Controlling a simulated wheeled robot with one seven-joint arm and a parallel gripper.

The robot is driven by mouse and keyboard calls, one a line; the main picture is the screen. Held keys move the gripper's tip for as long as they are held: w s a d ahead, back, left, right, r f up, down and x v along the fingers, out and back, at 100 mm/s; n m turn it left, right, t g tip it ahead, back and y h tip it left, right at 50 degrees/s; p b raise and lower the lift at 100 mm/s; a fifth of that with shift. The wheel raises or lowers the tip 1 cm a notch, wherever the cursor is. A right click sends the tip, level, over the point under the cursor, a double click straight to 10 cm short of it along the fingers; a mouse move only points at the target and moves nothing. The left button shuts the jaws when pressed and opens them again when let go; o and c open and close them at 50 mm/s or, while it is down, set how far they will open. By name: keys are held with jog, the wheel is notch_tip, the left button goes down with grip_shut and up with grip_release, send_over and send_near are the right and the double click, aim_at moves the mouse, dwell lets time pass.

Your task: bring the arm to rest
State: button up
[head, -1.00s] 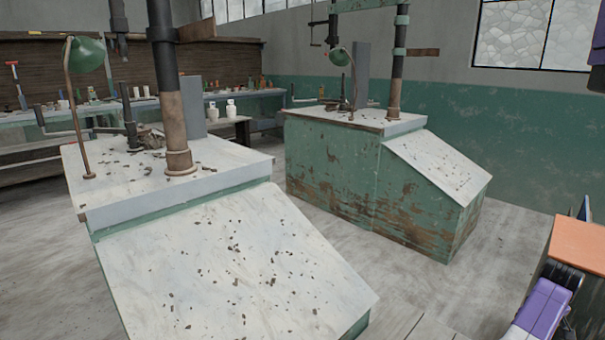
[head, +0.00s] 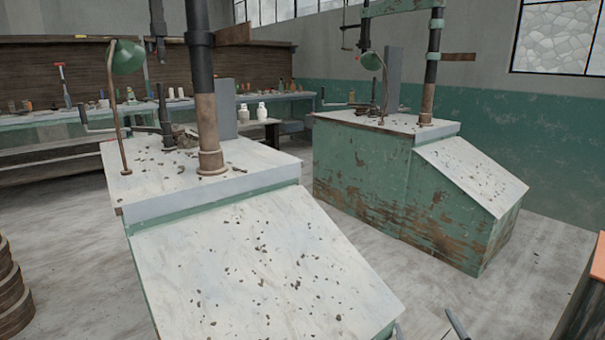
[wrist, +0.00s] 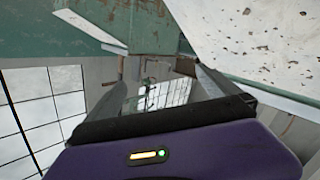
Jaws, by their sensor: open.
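My gripper (wrist: 158,90) shows in the wrist view. Its two dark fingers stand apart, with nothing between them, and part of my purple wrist shows below. Beyond the fingers are a wall, window panes and green-and-white surfaces, seen at an odd tilt. In the head view, only thin dark pieces show at the bottom edge, right of the near bench; I cannot tell surely whether they are my fingertips.
A near green bench with a pale sloping top (head: 250,265) strewn with dark clay bits fills the front. A second such bench (head: 385,190) stands behind right. An orange-topped piece (head: 599,262) is at the right edge. Floor between the benches is clear.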

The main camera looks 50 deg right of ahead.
jog(key=w+a+r+n+t+y, duration=0.1)
jog(key=a+r+n+t+y, duration=0.15)
jog(key=a, duration=0.95)
jog(key=w+a+r+n+t+y, duration=0.15)
jog(key=a+t+y, duration=0.25)
jog(key=a, duration=0.8)
jog(key=s+a+n+y, duration=0.2)
jog(key=s+a+y, duration=0.2)
jog(key=a, duration=0.4)
jog(key=s+a+n+y, duration=0.1)
jog(key=s+a+y, duration=0.35)
jog(key=a, duration=0.25)
notch_tip(320, 180, up, 23)
jog(key=h+p, duration=0.1)
jog(key=p, duration=2.2)
jog(key=shift+w+f+g, duration=0.15)
jog(key=shift+f+g, duration=0.05)
jog(key=shift+g, duration=0.25)
